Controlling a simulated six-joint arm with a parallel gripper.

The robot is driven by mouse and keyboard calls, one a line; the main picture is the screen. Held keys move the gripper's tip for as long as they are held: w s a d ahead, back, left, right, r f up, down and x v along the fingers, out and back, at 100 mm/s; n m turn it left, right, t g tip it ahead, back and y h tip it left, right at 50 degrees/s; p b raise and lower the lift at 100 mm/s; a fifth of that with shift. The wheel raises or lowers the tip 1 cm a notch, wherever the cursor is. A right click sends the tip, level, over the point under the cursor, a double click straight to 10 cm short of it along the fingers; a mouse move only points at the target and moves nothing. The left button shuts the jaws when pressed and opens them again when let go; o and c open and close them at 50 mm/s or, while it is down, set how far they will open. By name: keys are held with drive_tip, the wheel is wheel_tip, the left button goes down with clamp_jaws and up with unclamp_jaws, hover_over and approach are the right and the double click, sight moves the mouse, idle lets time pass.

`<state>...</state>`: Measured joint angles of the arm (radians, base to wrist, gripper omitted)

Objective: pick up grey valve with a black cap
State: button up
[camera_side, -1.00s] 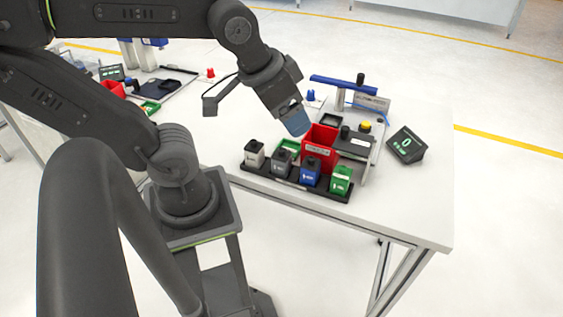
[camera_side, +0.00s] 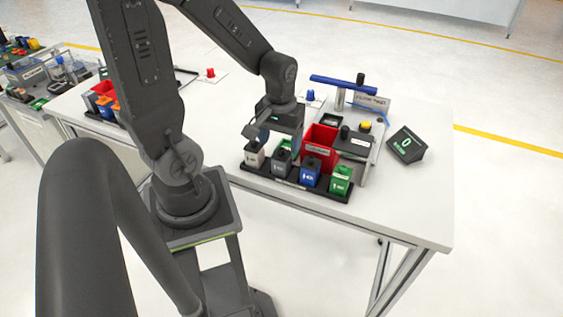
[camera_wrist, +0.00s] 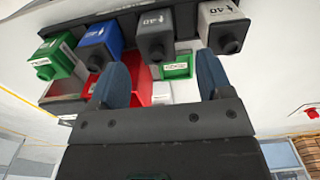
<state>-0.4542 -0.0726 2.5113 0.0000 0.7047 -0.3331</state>
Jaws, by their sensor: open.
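The grey valve with a black cap (camera_side: 281,163) stands upright in the black rack (camera_side: 262,176), between a lighter valve and a blue one. In the wrist view the grey valve (camera_wrist: 154,22) is at the top centre, its black cap towards me. My gripper (camera_side: 287,140) hangs over the area just behind the rack, near the grey valve. In the wrist view my gripper (camera_wrist: 162,72) is open, with nothing between its two blue fingers. The grey valve lies beyond the fingertips, roughly in line with the gap. The side view partly hides the fingertips.
A light valve (camera_side: 254,154), a blue valve (camera_side: 311,173) and a green valve (camera_side: 341,181) share the rack. A red bin (camera_side: 321,142) stands just behind it, with a green tray (camera_wrist: 178,67) beside it. The table's front right is clear.

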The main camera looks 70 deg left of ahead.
sight(282, 153)
drive_tip(key=shift+w+d+f, duration=0.1)
drive_tip(key=shift+w+f, duration=0.05)
drive_tip(key=shift+f, duration=3.25)
drive_tip(key=shift+c, duration=0.4)
drive_tip(key=c, duration=1)
drive_tip(key=shift+o, duration=0.2)
drive_tip(key=shift+r, duration=0.1)
